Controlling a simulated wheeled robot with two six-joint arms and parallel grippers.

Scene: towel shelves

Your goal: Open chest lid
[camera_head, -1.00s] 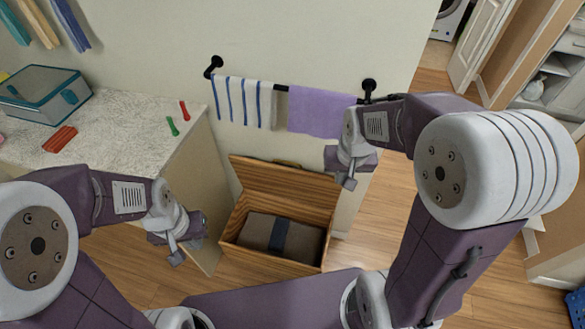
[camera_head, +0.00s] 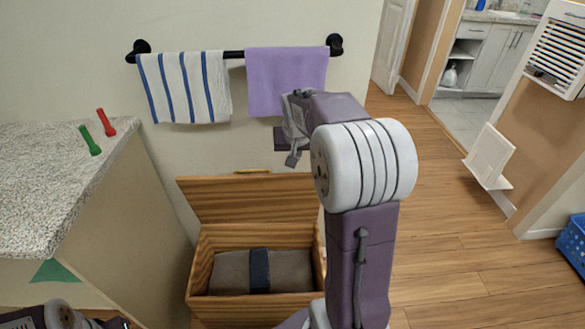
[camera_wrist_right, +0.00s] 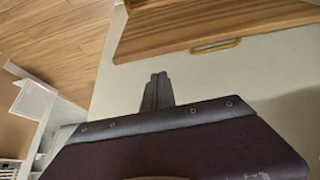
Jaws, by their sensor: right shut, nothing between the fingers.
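The wooden chest (camera_head: 203,268) stands on the floor against the wall. Its lid (camera_head: 235,203) is raised and leans back toward the wall. A yellow handle (camera_head: 252,172) shows at the lid's top edge. In the right wrist view, the lid (camera_wrist_right: 195,25) and handle (camera_wrist_right: 215,45) are at the top. A brown folded cloth with a dark band (camera_head: 285,272) lies inside the chest. My right gripper (camera_head: 292,160) is shut and empty, above and right of the lid, apart from it; its fingers show in the wrist view (camera_wrist_right: 159,78). My left gripper is mostly cut off at the lower left (camera_head: 112,322).
A striped towel (camera_head: 185,90) and a purple towel (camera_head: 285,75) hang on a black rail (camera_head: 236,54) above the chest. A speckled counter (camera_head: 50,170) stands left with a green (camera_head: 90,140) and a red item (camera_head: 106,122).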

